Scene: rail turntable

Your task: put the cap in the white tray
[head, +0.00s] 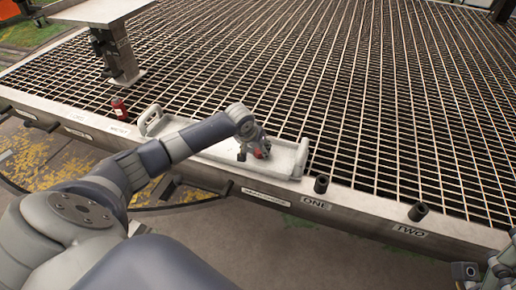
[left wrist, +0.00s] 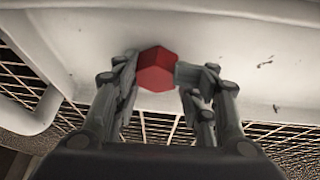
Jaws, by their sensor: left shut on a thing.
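The cap (left wrist: 157,69) is a small red piece with flat hexagonal sides. In the left wrist view it sits between the fingertips of my left gripper (left wrist: 158,75), which is shut on it. The white tray (left wrist: 245,40) fills the background behind the cap. In the head view, my left gripper (head: 255,153) points down over the right part of the white tray (head: 285,158), with the red cap (head: 259,153) at its fingertips. I cannot tell whether the cap touches the tray floor. Grey parts of my right arm show at the lower right corner, its fingers unclear.
The tray, with raised end handles, lies on a metal grating (head: 330,80) near its labelled front beam (head: 350,205). A red can-like object (head: 119,108) stands left of the tray. Dark posts (head: 321,184) rise from the beam at right. A raised metal plate (head: 95,10) stands at upper left.

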